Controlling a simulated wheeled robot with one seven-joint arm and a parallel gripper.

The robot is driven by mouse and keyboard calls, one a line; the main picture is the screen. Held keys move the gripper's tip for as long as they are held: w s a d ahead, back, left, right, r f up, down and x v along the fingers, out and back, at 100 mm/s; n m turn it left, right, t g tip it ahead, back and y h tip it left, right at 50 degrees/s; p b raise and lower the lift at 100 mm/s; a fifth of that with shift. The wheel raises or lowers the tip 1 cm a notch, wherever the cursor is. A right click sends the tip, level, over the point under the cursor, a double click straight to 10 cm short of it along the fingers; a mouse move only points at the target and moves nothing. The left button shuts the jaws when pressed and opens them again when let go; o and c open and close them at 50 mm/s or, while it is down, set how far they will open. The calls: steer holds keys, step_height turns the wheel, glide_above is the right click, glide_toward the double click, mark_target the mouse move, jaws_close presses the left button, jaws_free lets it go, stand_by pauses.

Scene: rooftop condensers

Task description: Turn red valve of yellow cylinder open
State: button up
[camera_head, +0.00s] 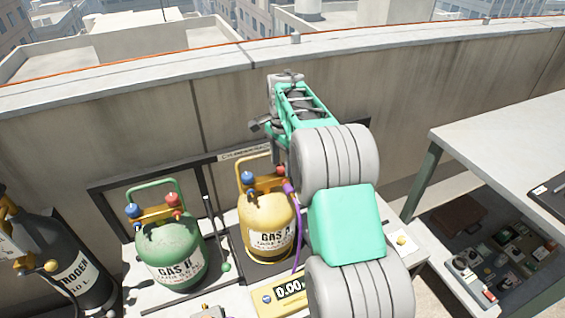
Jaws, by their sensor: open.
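The yellow cylinder (267,222), labelled GAS, stands upright right of the green one. It has a yellow handle frame on top, with a blue valve knob (247,178) at its left. A purple hose (298,225) runs down from below the red valve. My arm reaches past the cylinder's right side towards the wall. How far the red valve is turned cannot be told.
A green cylinder (171,252) with its own blue and red knobs stands left. A dark nitrogen cylinder (68,262) is at the far left. A scale display (290,289) is in front of the yellow cylinder. A concrete wall (130,125) is behind; a grey-topped table (510,140) is right.

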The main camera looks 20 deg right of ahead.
steer(key=shift+c, duration=0.4)
jaws_close()
